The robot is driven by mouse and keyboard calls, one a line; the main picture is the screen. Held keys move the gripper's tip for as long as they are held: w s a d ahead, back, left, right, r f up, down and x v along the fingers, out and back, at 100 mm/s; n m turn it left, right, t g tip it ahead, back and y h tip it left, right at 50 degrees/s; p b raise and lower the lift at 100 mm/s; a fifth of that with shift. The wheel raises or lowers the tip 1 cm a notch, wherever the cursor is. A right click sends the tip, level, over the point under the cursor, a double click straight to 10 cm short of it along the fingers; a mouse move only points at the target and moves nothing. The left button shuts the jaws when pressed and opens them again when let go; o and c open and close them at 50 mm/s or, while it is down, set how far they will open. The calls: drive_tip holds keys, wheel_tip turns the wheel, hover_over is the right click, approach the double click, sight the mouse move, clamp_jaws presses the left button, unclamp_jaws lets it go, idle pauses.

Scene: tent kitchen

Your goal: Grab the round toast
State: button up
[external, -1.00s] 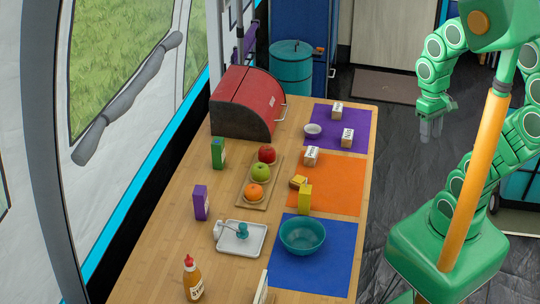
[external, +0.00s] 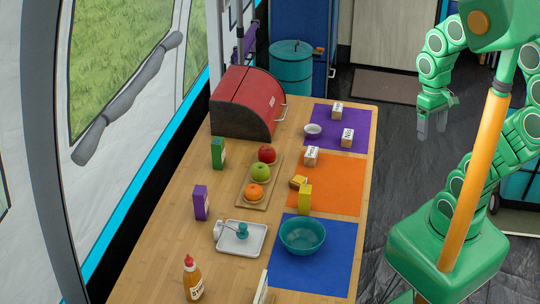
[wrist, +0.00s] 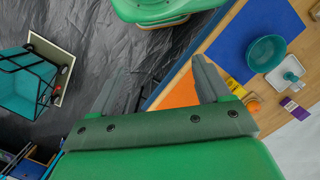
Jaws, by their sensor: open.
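I cannot make out a clearly round toast in either view. A small yellow-brown piece (external: 298,181) lies on the orange mat (external: 340,190), too small to identify. A closed red bread box (external: 247,103) stands at the far left of the table, its inside hidden. My gripper (external: 432,122) hangs over the floor to the right of the table, apart from everything. In the wrist view my gripper (wrist: 160,85) is open, with nothing between its fingers.
The table holds a teal bowl (external: 303,236) on a blue mat (external: 335,265), a yellow carton (external: 305,199), a fruit board (external: 246,190), a white tray (external: 228,246) and a sauce bottle (external: 193,280). Small labelled blocks and a white bowl (external: 313,130) stand farther back.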

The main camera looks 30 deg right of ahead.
drive_tip(key=w+a+r+m+t+y, duration=0.2)
drive_tip(key=w+a+r+m+t, duration=0.45)
drive_tip(key=w+a+r, duration=0.65)
drive_tip(key=w+a+r+m+t+y, duration=0.2)
drive_tip(key=w+a+r+m+t, duration=0.55)
drive_tip(key=w, duration=0.95)
drive_tip(key=w+a+r+m+t+y, duration=0.25)
drive_tip(key=w+a+r+m, duration=0.55)
drive_tip(key=w+a, duration=0.65)
drive_tip(key=w+d+f+m+h, duration=0.25)
drive_tip(key=f+m+h, duration=0.8)
drive_tip(key=m, duration=0.55)
drive_tip(key=s+f+m+g+h, duration=0.85)
drive_tip(key=s+f+m, duration=0.25)
drive_tip(key=s+f, duration=0.5)
approach(297, 182)
drive_tip(key=a+r, duration=0.1)
drive_tip(key=a, duration=0.1)
drive_tip(key=shift+s+a+r, duration=0.3)
drive_tip(key=shift+r, duration=0.1)
drive_tip(key=shift+w+d+f+g, duration=0.2)
drive_tip(key=shift+d+f+g, duration=0.15)
drive_tip(key=shift+d, duration=0.1)
drive_tip(key=shift+x, duration=5.45)
